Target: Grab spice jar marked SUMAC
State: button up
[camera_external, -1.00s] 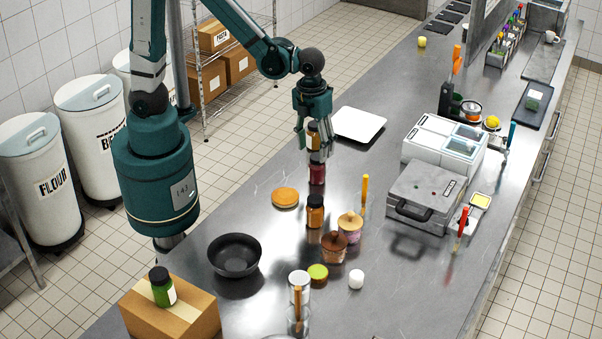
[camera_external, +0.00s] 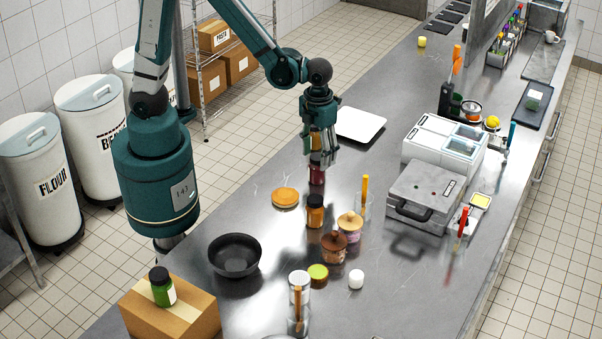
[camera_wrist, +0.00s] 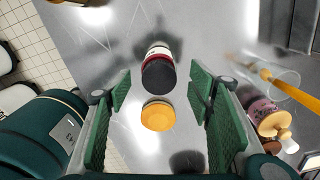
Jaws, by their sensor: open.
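A dark red jar (camera_external: 316,174) stands on the steel counter, directly under my gripper (camera_external: 321,156). In the wrist view a black-lidded jar (camera_wrist: 158,73) with a red and white body lies between the open fingers of my gripper (camera_wrist: 160,92), touching neither pad. It appears to be the same dark red jar; its label cannot be read. An orange jar with a black lid (camera_external: 315,212) stands nearer the camera. Another jar (camera_external: 315,141) is partly hidden behind my fingers. A green jar (camera_external: 162,287) stands on a cardboard box.
An orange disc (camera_external: 285,197) lies left of the jars, and a black bowl (camera_external: 235,256) stands nearer. A glass with an orange-handled tool (camera_external: 364,198) and lidded pots (camera_external: 334,247) stand to the right. A white board (camera_external: 358,124) lies behind; a grill press (camera_external: 426,196) is farther right.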

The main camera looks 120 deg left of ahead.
aim_at(317, 169)
jog(key=shift+f, duration=0.7)
jog(key=shift+a+f, duration=0.1)
jog(key=shift+f, duration=2.5)
jog(key=c, duration=1.1)
jog(key=shift+r, duration=0.1)
jog(key=shift+r, duration=4.95)
